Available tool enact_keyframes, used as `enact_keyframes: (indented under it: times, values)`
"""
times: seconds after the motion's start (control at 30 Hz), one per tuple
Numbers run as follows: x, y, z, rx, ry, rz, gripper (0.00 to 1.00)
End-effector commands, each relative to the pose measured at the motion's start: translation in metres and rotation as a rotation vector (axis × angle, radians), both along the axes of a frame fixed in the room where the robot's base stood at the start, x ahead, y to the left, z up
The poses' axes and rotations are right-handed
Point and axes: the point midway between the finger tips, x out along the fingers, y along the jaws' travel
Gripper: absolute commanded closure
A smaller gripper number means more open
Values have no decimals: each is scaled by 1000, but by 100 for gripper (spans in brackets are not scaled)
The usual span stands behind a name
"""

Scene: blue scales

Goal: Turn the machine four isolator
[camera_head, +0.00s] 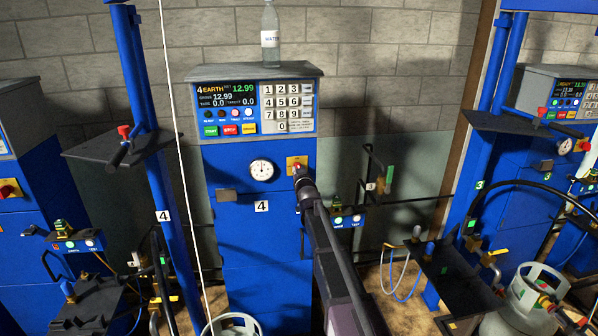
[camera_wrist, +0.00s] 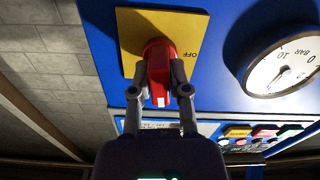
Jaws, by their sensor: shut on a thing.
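The machine four isolator is a red rotary knob (camera_wrist: 157,65) on a yellow plate (camera_wrist: 187,27) marked "OFF". In the head view the yellow plate (camera_head: 291,161) is on the blue front of machine four, right of the gauge, with the knob mostly behind my gripper. My gripper (camera_wrist: 160,80) is shut on the red knob, one finger on each side of it. In the head view my gripper (camera_head: 301,175) meets the panel at the isolator. Machine four (camera_head: 255,230) carries a white "4" label, and its display above is lit.
A pressure gauge (camera_head: 261,169) sits left of the isolator, with a keypad (camera_head: 282,105) above. A water bottle (camera_head: 270,40) stands on top of the machine. A thin white hose (camera_head: 181,140) hangs at the left. Machine three's blue post (camera_head: 480,170) stands at the right.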

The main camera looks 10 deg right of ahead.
Motion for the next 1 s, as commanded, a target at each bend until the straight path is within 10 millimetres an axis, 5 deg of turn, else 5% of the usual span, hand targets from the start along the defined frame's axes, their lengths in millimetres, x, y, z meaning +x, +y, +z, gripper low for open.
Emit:
enact_keyframes:
  times: [0.77,0.8,0.87,0.9,1.0]
  values:
    - [1,-1,1,149,-3,-1,100]
    - [1,-1,1,149,-3,-1,68]
    - [1,-1,1,148,-3,-1,51]
    - [1,-1,1,148,-2,-1,43]
    - [1,0,0,148,-2,-1,43]
